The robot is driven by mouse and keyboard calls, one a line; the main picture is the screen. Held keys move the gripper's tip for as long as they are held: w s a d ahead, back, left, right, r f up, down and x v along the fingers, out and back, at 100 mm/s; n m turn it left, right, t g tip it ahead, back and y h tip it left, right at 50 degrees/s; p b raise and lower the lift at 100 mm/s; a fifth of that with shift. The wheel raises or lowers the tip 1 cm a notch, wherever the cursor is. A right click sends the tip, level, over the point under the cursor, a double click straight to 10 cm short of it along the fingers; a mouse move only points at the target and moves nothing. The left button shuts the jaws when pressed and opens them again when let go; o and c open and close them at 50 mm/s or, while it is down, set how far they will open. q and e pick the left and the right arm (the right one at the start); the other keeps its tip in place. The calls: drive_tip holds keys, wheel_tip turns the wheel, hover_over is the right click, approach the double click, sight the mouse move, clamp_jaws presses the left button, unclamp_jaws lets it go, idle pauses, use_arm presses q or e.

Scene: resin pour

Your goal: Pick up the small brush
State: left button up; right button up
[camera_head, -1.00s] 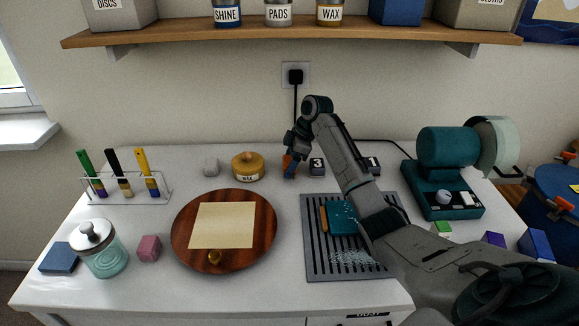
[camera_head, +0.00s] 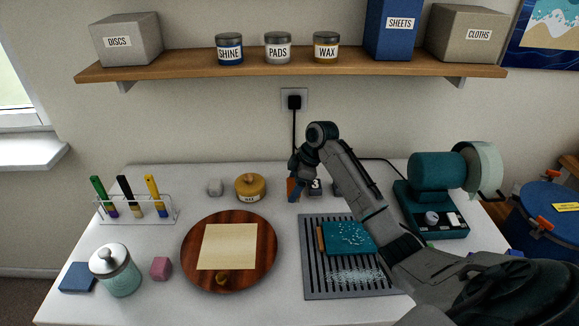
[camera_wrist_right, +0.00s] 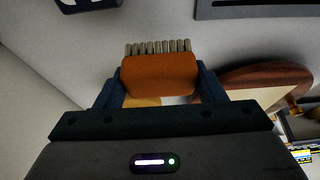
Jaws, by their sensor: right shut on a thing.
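The small brush, an orange block with a row of pale bristles, shows in the right wrist view (camera_wrist_right: 158,75). My right gripper (camera_wrist_right: 160,92) is shut on it, one finger on each side, bristles pointing away from the palm. In the head view the brush (camera_head: 292,187) is a small orange-brown patch at my right gripper (camera_head: 296,180), near the back of the table. The gripper partly hides it, and I cannot tell whether it touches the table. My left gripper is not in view.
In front are a round wooden board (camera_head: 193,262) with a pale sheet and a slotted grey tray (camera_head: 311,283) with a teal pad. A teal machine (camera_head: 437,169) stands right.

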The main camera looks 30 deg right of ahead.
drive_tip(key=s+a+p, duration=0.1)
drive_tip(key=s+p, duration=0.1)
drive_tip(key=s, duration=0.1)
drive_tip(key=s+a+p, duration=0.1)
drive_tip(key=s+p, duration=0.1)
drive_tip(key=s+a+r+p, duration=0.1)
drive_tip(key=s+p, duration=0.1)
drive_tip(key=s, duration=0.1)
drive_tip(key=shift+s+r, duration=0.1)
drive_tip(key=shift+s, duration=0.25)
drive_tip(key=shift+s+a+p, duration=0.15)
drive_tip(key=shift+s+p, duration=0.3)
drive_tip(key=shift+s, duration=0.1)
drive_tip(key=shift+o, duration=1)
drive_tip(key=shift+c, duration=0.4)
